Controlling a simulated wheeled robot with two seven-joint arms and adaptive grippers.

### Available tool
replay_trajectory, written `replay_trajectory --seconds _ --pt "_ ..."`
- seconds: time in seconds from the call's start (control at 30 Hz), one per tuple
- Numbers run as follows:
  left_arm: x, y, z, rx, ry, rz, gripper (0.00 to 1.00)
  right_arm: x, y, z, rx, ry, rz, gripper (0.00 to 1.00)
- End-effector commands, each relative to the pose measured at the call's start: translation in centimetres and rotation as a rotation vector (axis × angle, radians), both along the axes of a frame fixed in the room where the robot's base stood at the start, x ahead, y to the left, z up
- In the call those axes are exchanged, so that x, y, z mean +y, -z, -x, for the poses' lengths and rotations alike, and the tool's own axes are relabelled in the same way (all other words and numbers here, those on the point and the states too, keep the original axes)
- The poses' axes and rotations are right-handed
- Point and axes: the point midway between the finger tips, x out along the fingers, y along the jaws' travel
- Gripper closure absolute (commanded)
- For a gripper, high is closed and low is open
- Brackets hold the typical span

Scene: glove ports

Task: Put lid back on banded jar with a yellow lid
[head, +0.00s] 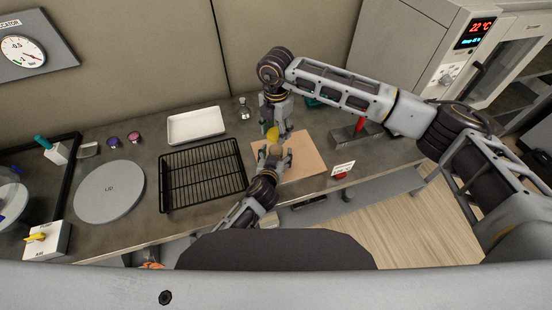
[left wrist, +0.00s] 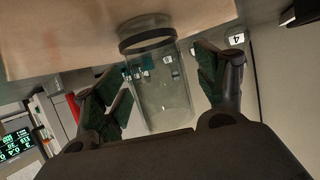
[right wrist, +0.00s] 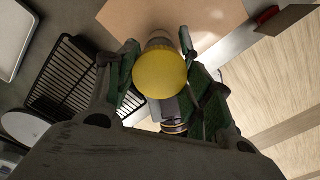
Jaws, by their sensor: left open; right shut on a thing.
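The yellow lid (head: 272,133) is between the fingers of my right gripper (head: 277,128), above the tan board (head: 309,157). In the right wrist view the round lid (right wrist: 160,74) sits between the green-padded fingers, shut on it. The clear glass jar (left wrist: 163,92) with a dark band (left wrist: 147,40) shows in the left wrist view. My left gripper (left wrist: 163,88) is open, one finger on each side of the jar. In the head view my left gripper (head: 272,154) hides most of the jar. I cannot tell whether lid and jar touch.
A black wire rack (head: 202,175) and a white tray (head: 195,125) lie left of the board. A small flask (head: 244,109) stands behind it. A red-handled tool (head: 360,126) is at right. A grey disc (head: 109,191) lies farther left.

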Motion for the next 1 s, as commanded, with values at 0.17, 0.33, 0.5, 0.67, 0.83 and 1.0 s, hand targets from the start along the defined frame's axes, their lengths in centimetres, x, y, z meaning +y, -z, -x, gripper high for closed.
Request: replay_trajectory --seconds 0.17,0.33,0.5,0.67,0.83,1.0 --pt "-0.03 0.01 -0.08 0.000 0.000 0.000 0.28 0.01 0.00 0.01 0.000 0.000 0.000 0.58" --pt "-0.01 0.01 -0.07 0.000 0.000 0.000 0.33 0.01 0.00 0.01 0.000 0.000 0.000 0.58" --pt "-0.01 0.01 -0.07 0.000 0.000 0.000 0.55 0.01 0.00 0.01 0.000 0.000 0.000 0.58" --pt "-0.01 0.00 -0.06 0.000 0.000 0.000 0.76 0.01 0.00 0.01 0.000 0.000 0.000 0.58" --pt "0.00 0.01 -0.06 0.000 0.000 0.000 0.97 0.00 0.00 0.00 0.000 0.000 0.000 0.58" --pt "0.00 0.01 -0.06 0.000 0.000 0.000 0.98 0.01 0.45 0.03 0.001 0.000 0.000 0.58"
